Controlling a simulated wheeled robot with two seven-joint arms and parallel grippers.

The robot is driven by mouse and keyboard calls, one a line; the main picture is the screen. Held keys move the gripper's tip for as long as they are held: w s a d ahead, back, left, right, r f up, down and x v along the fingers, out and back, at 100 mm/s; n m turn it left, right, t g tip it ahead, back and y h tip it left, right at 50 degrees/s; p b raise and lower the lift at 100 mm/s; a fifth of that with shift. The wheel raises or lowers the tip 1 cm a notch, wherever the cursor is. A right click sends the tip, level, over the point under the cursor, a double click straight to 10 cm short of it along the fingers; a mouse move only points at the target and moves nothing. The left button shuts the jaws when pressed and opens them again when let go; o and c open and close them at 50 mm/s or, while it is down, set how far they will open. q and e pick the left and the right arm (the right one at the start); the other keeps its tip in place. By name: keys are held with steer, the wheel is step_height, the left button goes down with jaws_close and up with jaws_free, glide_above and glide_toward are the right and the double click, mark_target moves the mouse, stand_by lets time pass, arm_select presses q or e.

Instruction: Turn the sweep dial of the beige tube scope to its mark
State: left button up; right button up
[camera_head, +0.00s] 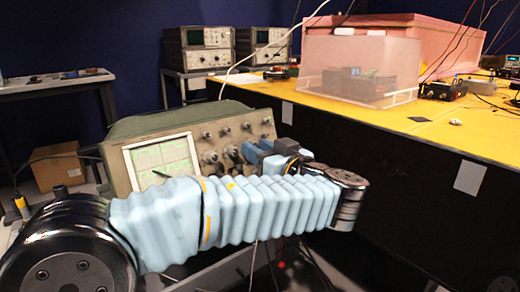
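The beige tube scope (116,160) stands left of centre, its lit green screen (160,157) and knobbed front panel facing me. Several round knobs show on the panel, including one knob (210,157) just right of the screen. I cannot tell which one is the sweep dial, and its mark is too small to see. My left arm, in a pale blue sleeve, crosses in front of the scope and hides its lower part. My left gripper (246,153) points at the right part of the panel, close to the knobs. Its fingertips are small and partly hidden, so contact is unclear. My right gripper is out of view.
A yellow-topped bench (350,108) with dark sides fills the right, carrying a clear box (360,65) and a pink foam enclosure (440,35). Two more scopes (198,48) stand at the back. A cardboard box (57,167) sits at left under a grey table (50,88).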

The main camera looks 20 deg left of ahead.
arm_select(q)
steer(key=shift+c, duration=0.2)
jaws_close()
steer(key=shift+s+a+m+t+h+b, duration=0.1)
steer(key=shift+m+t+h+b, duration=0.35)
steer(key=shift+m, duration=1.3)
steer(key=shift+s+m+t+h+b, duration=0.2)
steer(key=shift+m+h+b, duration=0.45)
steer(key=shift+m, duration=1.1)
steer(key=shift+w, duration=0.15)
steer(key=shift+o, duration=0.2)
jaws_free()
